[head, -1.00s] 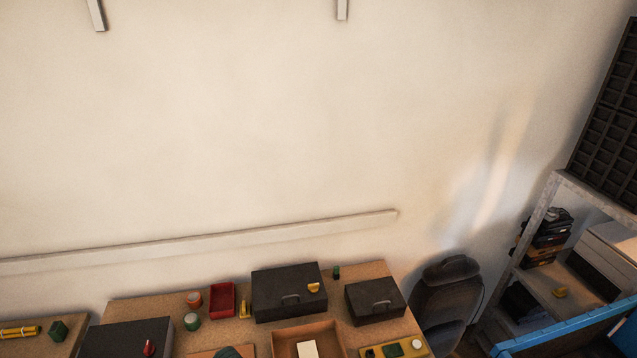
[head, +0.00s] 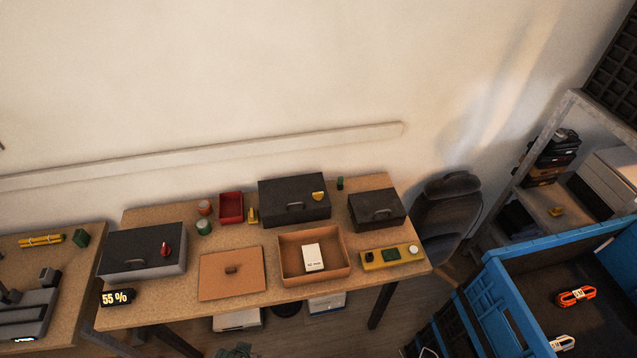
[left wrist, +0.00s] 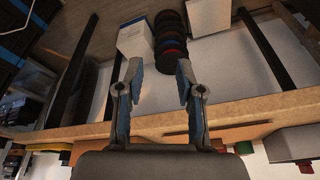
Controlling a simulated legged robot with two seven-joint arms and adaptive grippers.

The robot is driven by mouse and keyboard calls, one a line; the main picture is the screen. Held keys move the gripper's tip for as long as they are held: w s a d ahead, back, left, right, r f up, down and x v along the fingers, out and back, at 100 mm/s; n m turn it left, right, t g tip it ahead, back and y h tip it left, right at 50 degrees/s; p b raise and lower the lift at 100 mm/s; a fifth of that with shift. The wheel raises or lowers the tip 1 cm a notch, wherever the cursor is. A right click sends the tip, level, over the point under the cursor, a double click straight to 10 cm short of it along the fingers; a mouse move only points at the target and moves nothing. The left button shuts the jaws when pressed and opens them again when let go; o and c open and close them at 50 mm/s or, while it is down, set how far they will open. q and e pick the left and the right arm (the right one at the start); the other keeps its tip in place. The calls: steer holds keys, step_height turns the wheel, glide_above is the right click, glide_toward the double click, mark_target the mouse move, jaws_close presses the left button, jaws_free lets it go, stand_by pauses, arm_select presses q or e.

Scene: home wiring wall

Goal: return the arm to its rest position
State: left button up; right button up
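My left gripper (left wrist: 160,80) shows in the left wrist view with its two blue-and-grey fingers spread apart and nothing between them. The wooden edge of the workbench (left wrist: 70,135) runs across that view behind the fingers. The picture there appears upside down, with the floor and the space under the bench above the edge. In the head view I cannot make out my left gripper for certain; a small dark shape sits at the bottom edge. My right gripper is in neither view.
The workbench (head: 140,312) holds a brown open box (head: 283,268), dark cases (head: 294,203), a brown lid (head: 228,278) and a red tray (head: 231,207). A blue crate (head: 482,300) stands at right, near a chair (head: 449,215). Spools (left wrist: 172,45) and a white box (left wrist: 134,38) lie under the bench.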

arm_select(q)
steer(key=s+a+f+g+b, duration=0.1)
steer(key=s+f, duration=0.2)
steer(key=f, duration=0.8)
steer(key=s+f, duration=0.4)
steer(key=f, duration=0.7)
steer(key=s+a+f+g+b, duration=0.1)
steer(key=s+f, duration=0.2)
steer(key=f, duration=0.8)
steer(key=s+a+f, duration=0.1)
steer(key=s+f, duration=0.6)
steer(key=s, duration=0.3)
steer(key=shift+s+a+b, duration=0.15)
steer(key=shift+s+b, duration=0.1)
steer(key=shift+b, duration=0.1)
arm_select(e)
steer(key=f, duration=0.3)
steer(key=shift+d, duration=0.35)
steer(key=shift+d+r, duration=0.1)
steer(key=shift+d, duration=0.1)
